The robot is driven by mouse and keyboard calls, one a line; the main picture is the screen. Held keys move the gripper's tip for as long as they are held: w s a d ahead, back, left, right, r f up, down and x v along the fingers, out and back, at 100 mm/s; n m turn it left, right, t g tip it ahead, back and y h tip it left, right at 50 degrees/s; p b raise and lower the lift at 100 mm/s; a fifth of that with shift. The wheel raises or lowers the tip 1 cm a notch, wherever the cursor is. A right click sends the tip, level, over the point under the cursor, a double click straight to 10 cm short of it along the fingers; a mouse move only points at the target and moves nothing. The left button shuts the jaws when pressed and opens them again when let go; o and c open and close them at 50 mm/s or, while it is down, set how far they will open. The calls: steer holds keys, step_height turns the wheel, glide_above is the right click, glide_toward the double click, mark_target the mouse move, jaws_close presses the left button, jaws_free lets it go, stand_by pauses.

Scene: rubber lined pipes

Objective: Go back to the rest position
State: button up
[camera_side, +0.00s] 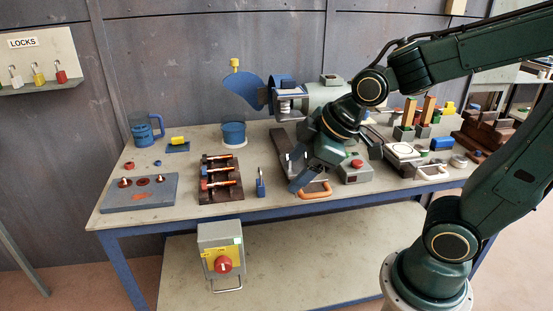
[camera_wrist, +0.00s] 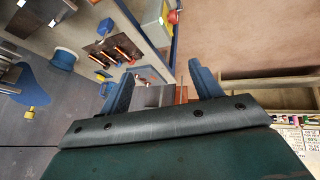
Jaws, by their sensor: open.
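My dark green gripper (camera_side: 318,165) is above the front middle of the workbench (camera_side: 225,213) in the side view, tilted downward. In the wrist view my gripper (camera_wrist: 161,72) shows two blue fingers set wide apart with nothing between them. It is open and empty. Below it in the side view is a dark board with an orange handle (camera_side: 315,190), partly hidden by the gripper. Whether the fingers touch the board cannot be told. No marker of a rest position shows.
A grey box with a red button (camera_side: 356,171) stands close right of the gripper. A grey pipe assembly (camera_side: 320,92) stands behind. The right end is crowded; the front left is clearer.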

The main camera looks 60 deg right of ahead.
steer(key=s+d+r+m, duration=0.1)
steer(key=s+r+m, duration=0.1)
steer(key=s, duration=0.3)
steer(key=s+d+r+m+g+h, duration=0.1)
steer(key=s+r+m, duration=0.1)
steer(key=s+m, duration=0.2)
steer(key=shift+s+d+r+m, duration=0.15)
steer(key=shift+s+d+m, duration=0.1)
steer(key=shift+s+m, duration=0.25)
